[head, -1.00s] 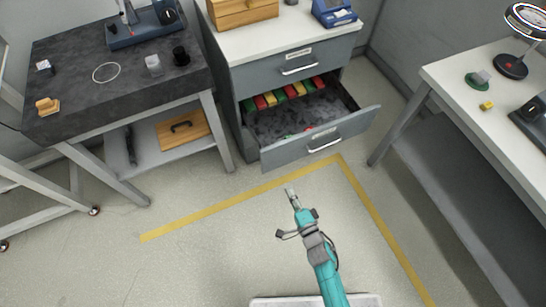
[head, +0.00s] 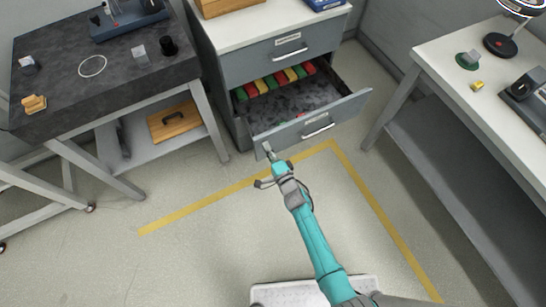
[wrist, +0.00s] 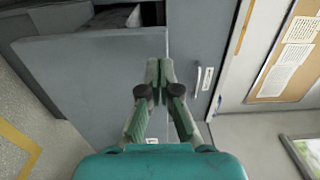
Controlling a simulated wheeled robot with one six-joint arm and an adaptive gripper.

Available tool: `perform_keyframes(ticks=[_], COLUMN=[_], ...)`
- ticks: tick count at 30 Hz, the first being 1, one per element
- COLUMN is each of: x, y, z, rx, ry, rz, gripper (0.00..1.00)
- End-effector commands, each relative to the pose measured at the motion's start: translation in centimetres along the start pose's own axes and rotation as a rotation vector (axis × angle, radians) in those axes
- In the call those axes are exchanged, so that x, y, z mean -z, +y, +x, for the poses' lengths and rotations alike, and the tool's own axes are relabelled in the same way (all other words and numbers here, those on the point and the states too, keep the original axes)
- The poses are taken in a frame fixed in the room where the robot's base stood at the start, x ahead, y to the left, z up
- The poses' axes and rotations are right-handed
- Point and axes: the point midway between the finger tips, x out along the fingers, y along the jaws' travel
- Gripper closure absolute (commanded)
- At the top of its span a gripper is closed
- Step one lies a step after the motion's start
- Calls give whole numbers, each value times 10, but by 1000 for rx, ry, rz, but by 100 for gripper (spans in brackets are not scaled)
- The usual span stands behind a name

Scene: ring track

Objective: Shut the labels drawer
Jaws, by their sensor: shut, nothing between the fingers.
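The labels drawer (head: 345,113) is the lower drawer of a grey cabinet and stands pulled out. It has a grey front with a silver handle and a label plate too small to read. Red, yellow and green items lie in a row at its back. My gripper (head: 267,149) is shut and empty, at the left end of the drawer front. In the wrist view, my gripper's fingertips (wrist: 160,66) overlap the edge of the grey drawer front (wrist: 90,85). I cannot tell whether they touch it.
The cabinet's upper drawer (head: 265,66) is shut. A dark-topped workbench (head: 110,95) stands at the left, and a white bench (head: 450,80) with a lamp and small objects at the right.

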Motion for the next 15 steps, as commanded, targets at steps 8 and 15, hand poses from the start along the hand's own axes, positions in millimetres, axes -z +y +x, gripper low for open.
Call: perform_keyframes(ticks=[8, 15], x=[0, 0], y=[0, 0], z=[15, 16], rx=[-1, -1], ry=[0, 0], rz=[0, 0], gripper=[100, 100])
